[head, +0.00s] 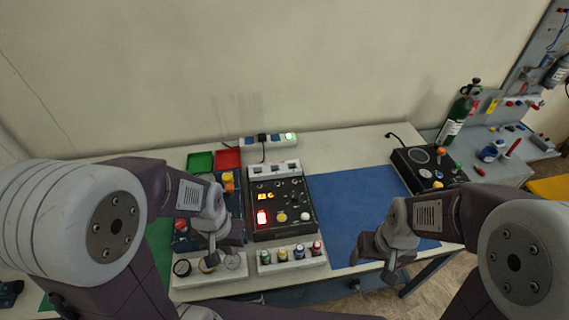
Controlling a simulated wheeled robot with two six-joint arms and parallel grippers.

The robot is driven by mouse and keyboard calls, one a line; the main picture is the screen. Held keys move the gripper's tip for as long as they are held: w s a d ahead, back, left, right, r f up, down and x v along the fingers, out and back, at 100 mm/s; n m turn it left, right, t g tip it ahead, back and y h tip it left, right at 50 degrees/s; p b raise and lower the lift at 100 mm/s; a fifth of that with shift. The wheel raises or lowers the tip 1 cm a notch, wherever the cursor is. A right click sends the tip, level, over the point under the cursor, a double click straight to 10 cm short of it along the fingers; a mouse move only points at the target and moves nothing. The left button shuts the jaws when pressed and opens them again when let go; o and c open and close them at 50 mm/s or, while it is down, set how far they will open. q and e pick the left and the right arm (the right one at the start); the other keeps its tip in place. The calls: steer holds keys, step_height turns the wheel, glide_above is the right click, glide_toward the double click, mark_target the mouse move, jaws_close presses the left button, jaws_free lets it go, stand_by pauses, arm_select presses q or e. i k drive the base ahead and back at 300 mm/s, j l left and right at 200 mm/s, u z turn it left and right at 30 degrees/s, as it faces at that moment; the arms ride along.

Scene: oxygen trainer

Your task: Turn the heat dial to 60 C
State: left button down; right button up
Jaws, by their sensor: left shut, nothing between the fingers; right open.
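I cannot read any 60 C mark, so I cannot tell for certain which knob is the heat dial. A black box with a round plate (428,165) stands at the right of the table, with small lit and coloured controls on top. A black control panel (283,193) stands in the middle, with an amber display, a lit red switch (262,217), a yellow knob (282,216) and a white knob (305,216). My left gripper (212,250) is shut and empty, above the white gauge strip at left. My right gripper (388,274) is open and empty, over the front edge of the blue mat.
A blue mat (345,205) lies bare between panel and black box. A white rack (291,257) with several coloured-top bottles stands before the panel. Green (200,161) and red (228,158) trays and a power strip (268,141) are behind. A green cylinder (455,118) stands at back right.

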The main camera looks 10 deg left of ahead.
mark_target(294, 197)
steer(key=i+l+u, duration=0.1)
steer(key=u, duration=0.25)
steer(key=l+u, duration=0.35)
steer(key=i+l+u, duration=0.1)
steer(key=u, duration=0.25)
